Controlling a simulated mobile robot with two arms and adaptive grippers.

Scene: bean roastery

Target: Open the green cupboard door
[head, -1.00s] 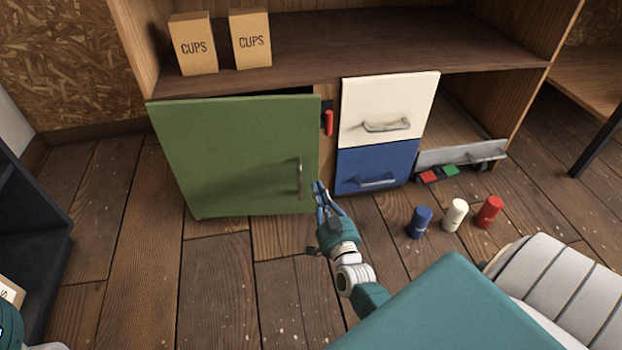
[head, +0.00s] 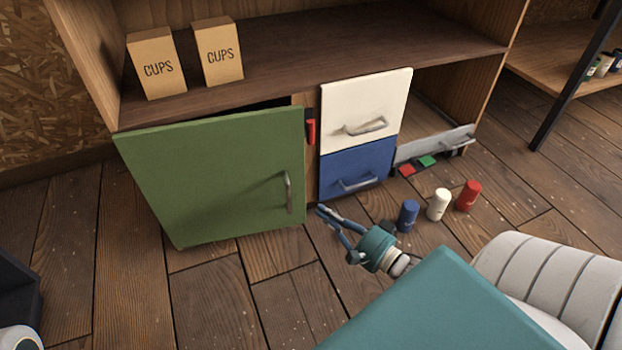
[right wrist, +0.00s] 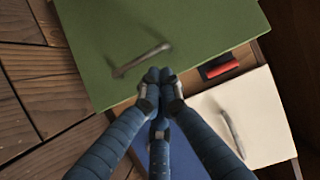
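The green cupboard door (head: 215,175) is at the left of the head view. It stands slightly ajar, with a dark gap along its top edge towards the right. Its grey metal handle (head: 289,191) is upright near the right edge; it also shows in the right wrist view (right wrist: 142,60). My right gripper (head: 320,209) is just right of the door's lower right corner, in front of the blue drawer. In the right wrist view its blue fingertips (right wrist: 160,76) meet with nothing between them, below and right of the handle, apart from it. My left gripper is out of view.
A red latch-like piece (head: 310,131) is on the post beside the door. White (head: 362,105) and blue (head: 352,165) drawers are to the right. Blue (head: 407,215), white (head: 438,204) and red (head: 468,195) canisters stand on the floor. Floor before the door is clear.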

